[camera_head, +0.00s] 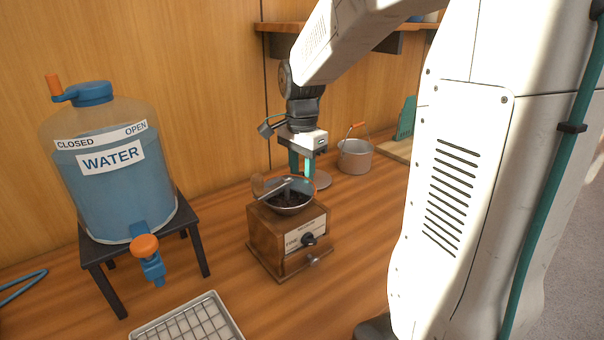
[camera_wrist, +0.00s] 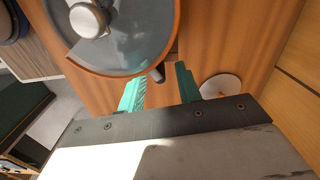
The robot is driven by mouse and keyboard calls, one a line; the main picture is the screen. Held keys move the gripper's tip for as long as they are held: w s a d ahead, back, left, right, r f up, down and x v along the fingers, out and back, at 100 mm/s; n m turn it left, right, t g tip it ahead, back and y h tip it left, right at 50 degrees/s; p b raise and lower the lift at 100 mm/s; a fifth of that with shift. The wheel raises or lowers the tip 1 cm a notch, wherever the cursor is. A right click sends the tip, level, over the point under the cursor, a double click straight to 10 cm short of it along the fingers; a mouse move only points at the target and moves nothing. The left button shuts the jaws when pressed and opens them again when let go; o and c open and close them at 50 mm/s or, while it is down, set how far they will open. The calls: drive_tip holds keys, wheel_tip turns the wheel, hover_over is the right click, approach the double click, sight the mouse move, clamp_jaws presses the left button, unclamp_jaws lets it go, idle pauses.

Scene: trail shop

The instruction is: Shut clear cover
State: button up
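A wooden coffee grinder (camera_head: 285,240) stands on the counter, with dark beans in its metal bowl (camera_head: 290,199). A clear cover (camera_head: 268,187) sits tilted up at the bowl's left side, leaving the beans exposed. In the wrist view, a round grey see-through shape with an orange rim (camera_wrist: 140,45) fills the top; I cannot tell cover from bowl there. A small dark tab (camera_wrist: 158,75) sticks out from its edge. My gripper (camera_head: 301,167) points down just behind the bowl.
A water dispenser (camera_head: 110,185) on a black stand (camera_head: 95,262) is at left, a wire-rack tray (camera_head: 190,322) in front. A metal pot (camera_head: 355,157) stands farther back. Clear counter lies between dispenser and grinder.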

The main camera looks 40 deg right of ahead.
drive_tip(key=shift+f, duration=0.55)
clamp_jaws()
drive_tip(key=shift+s+d, duration=0.1)
drive_tip(key=shift+d, duration=0.05)
